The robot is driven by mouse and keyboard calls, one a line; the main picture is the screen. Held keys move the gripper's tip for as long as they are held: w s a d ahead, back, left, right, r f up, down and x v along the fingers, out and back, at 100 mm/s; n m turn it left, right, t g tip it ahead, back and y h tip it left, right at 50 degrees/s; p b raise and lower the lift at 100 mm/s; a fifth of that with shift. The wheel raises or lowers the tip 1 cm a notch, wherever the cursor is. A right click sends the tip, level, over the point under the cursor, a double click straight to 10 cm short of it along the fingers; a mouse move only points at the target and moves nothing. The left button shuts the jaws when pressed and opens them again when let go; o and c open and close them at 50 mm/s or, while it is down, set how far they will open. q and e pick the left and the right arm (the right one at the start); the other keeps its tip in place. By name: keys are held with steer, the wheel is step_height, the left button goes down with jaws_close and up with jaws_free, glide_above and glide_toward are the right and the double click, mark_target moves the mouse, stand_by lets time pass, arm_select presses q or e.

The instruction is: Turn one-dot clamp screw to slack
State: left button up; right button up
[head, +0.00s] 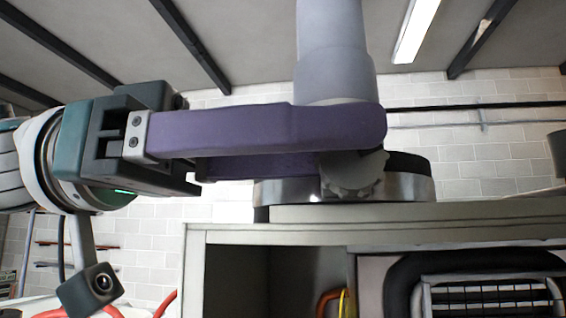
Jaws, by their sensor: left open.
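A grey lobed clamp screw knob (352,178) sits on the front of a shiny metal band clamp (290,190) at the foot of a grey vertical pipe (335,45). I cannot see any dot marking on it. My left gripper (350,150) reaches in from the left with long purple fingers. It is open, with its fingertips at the knob. The nearer finger crosses in front of the pipe and hides the knob's top. The other finger shows lower and behind, its tip hidden by the knob. I cannot tell whether either finger touches the knob. My right gripper is not in view.
The clamp stands on top of a beige heater cabinet (230,236) with an open front. Inside are an orange and yellow hose (335,300) and a dark finned unit (490,295). A white block wall (480,160) stands behind. Red hoses show at lower left.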

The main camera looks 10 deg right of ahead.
arm_select(q)
steer(key=shift+d, duration=0.1)
jaws_close()
stand_by(0.4)
